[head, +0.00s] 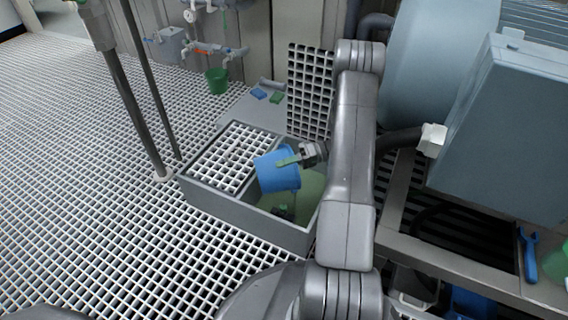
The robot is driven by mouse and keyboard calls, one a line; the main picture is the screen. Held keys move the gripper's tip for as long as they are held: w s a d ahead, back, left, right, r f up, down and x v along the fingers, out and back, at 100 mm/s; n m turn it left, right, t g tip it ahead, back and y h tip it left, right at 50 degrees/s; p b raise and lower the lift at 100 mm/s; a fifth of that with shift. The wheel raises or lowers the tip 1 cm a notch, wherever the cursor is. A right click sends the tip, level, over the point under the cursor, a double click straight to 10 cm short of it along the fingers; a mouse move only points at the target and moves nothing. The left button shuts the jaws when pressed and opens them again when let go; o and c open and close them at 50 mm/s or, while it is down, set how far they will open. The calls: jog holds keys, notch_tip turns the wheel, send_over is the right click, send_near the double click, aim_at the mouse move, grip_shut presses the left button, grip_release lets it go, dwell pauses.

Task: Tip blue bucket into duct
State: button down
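The blue bucket (274,178) hangs over the open part of the grey duct (245,216), tilted a little. My gripper (286,161) reaches in from the right and appears shut on the bucket's upper side. A green strip lies against the bucket wall there; I cannot tell whether it is a finger. The bucket's inside and contents cannot be made out. Greenish liquid (312,187) shows in the duct's open section, with a small dark object (284,212) below the bucket.
A grating (234,157) covers the duct's left part; another grating panel (309,88) stands upright behind. A green bucket (216,80) sits near wall pipes. Blue (258,93) and green (277,97) blocks lie behind the duct. A blue-grey cabinet (510,130) and a blue wrench (529,254) are right.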

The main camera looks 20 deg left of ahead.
jog(key=shift+w+d+f+g+y, duration=0.3)
jog(key=shift+w+d+g+y, duration=0.3)
jog(key=shift+d+y, duration=0.15)
jog(key=shift+w+d, duration=0.1)
jog(key=shift+w+d+y, duration=0.1)
jog(key=shift+d+y, duration=0.05)
jog(key=shift+y, duration=0.2)
jog(key=shift+w+d+r+g+y, duration=0.1)
jog(key=shift+w+d+g+y, duration=0.4)
jog(key=shift+w+d+y, duration=0.25)
jog(key=shift+s+d, duration=0.1)
jog(key=shift+h, duration=0.25)
